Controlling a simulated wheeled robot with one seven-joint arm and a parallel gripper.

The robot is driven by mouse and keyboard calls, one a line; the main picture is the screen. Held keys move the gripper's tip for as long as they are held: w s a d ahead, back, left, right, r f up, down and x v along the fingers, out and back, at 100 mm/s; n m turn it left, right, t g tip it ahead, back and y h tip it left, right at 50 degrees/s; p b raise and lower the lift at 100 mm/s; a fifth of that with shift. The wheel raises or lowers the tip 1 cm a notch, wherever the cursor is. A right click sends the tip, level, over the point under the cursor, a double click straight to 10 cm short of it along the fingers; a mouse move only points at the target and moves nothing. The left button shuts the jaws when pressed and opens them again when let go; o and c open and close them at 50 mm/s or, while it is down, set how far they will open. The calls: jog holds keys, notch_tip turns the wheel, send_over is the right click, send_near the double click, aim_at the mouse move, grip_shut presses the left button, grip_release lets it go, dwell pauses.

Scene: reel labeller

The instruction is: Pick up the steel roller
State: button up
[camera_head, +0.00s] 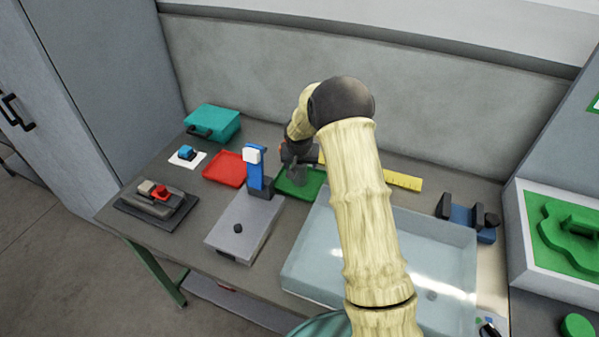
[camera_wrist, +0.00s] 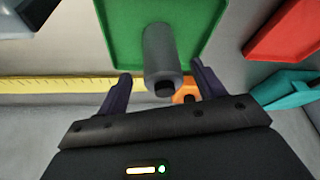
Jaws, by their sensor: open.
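The steel roller (camera_wrist: 161,52) is a grey cylinder with a dark end. In the wrist view it sits over the green tray (camera_wrist: 121,22), its dark end toward me. My gripper (camera_wrist: 160,80) is open, with one dark finger on each side of the roller's near end; I cannot tell whether they touch it. In the head view my gripper (camera_head: 297,160) is at the green tray (camera_head: 289,190), partly hidden by my arm. A grey shape there may be the roller, but it is hard to make out.
A red tray (camera_head: 225,169) and a blue stand (camera_head: 254,170) are left of the green tray. A yellow ruler (camera_head: 403,181) lies behind. A teal box (camera_head: 213,122) stands at the back left. A large clear bin (camera_head: 310,262) fills the front right. An orange piece (camera_wrist: 186,92) shows beyond my fingers.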

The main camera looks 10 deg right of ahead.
aim_at(300, 170)
jog(key=shift+p+x, duration=0.95)
jog(key=shift+x, duration=1.6)
jog(key=shift+a, duration=0.2)
jog(key=shift+r, duration=0.1)
jog(key=c, duration=1.3)
